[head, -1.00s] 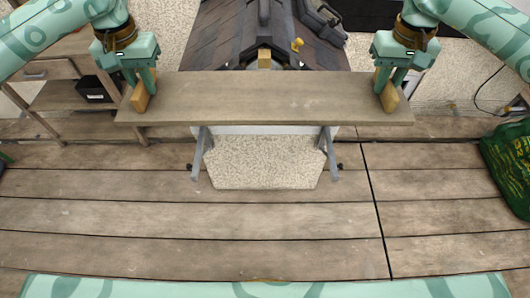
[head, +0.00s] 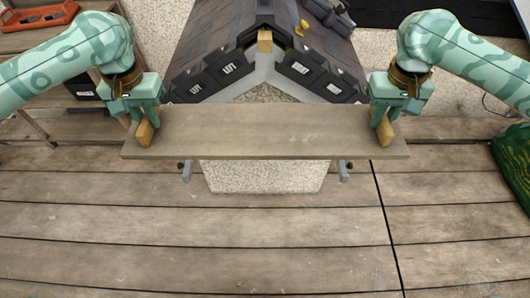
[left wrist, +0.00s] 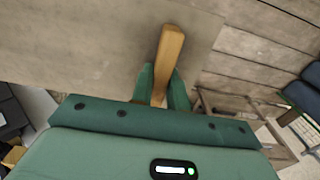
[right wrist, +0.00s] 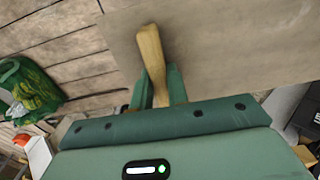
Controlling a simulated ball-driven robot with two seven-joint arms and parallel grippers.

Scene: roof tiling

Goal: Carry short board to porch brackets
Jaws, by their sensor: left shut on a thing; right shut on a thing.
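The short board (head: 265,135) is a long grey-brown plank with a wooden handle near each end, held level across the front of the porch. My left gripper (head: 145,122) is shut on the left handle (left wrist: 168,60). My right gripper (head: 384,122) is shut on the right handle (right wrist: 151,60). The board hides most of the grey porch brackets; only the lower ends of the left bracket (head: 186,171) and right bracket (head: 344,171) show below its near edge. I cannot tell whether the board touches them.
The small tiled porch roof (head: 200,50) stands behind the board, with dark labelled tiles along its front slopes and a yellow object (head: 301,28) on it. A shelf with an orange tray (head: 40,17) is at the left. A green bag (head: 513,158) lies at the right. The plank deck (head: 250,240) is clear.

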